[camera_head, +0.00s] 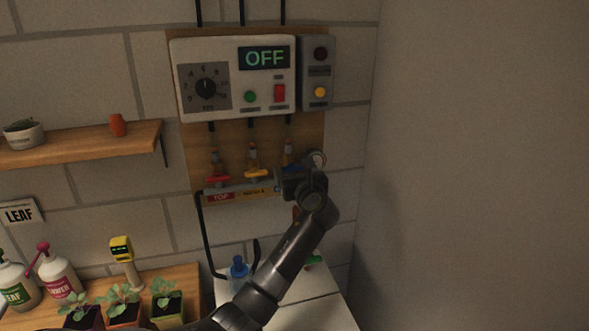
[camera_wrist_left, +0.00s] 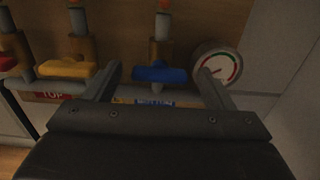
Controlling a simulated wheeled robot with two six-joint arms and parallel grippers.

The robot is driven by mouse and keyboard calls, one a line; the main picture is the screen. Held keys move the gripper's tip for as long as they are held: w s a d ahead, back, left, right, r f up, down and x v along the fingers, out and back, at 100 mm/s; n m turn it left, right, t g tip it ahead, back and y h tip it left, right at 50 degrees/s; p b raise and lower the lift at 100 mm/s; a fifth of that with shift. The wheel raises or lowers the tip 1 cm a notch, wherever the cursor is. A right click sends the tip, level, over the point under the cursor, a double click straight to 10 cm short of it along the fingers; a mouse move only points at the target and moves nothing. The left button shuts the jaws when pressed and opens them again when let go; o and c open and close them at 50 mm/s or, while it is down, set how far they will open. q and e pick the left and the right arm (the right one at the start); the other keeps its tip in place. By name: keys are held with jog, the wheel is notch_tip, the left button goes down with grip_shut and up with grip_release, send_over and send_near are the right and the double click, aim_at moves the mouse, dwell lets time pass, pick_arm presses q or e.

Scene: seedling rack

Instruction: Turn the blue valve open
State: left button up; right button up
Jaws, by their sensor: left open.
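The blue valve handle (camera_wrist_left: 160,74) sits on a brass fitting in the left wrist view, its bar lying roughly crosswise. In the head view only a small part of the blue handle (camera_head: 294,167) shows behind my gripper. My left gripper (camera_wrist_left: 160,88) is open, with one finger on each side of the blue handle; I cannot tell whether they touch it. In the head view the left gripper (camera_head: 296,178) is up at the valve row. My right gripper is not in view.
The yellow valve (camera_head: 254,174) and red valve (camera_head: 217,180) are left of the blue one. A round gauge (camera_wrist_left: 217,66) is close on the right. The control box (camera_head: 233,78) above reads OFF. Seedling pots (camera_head: 124,314) and bottles (camera_head: 58,272) stand lower left.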

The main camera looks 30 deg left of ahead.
pick_arm(q)
jog(key=shift+w+a, duration=0.1)
jog(key=c, duration=1)
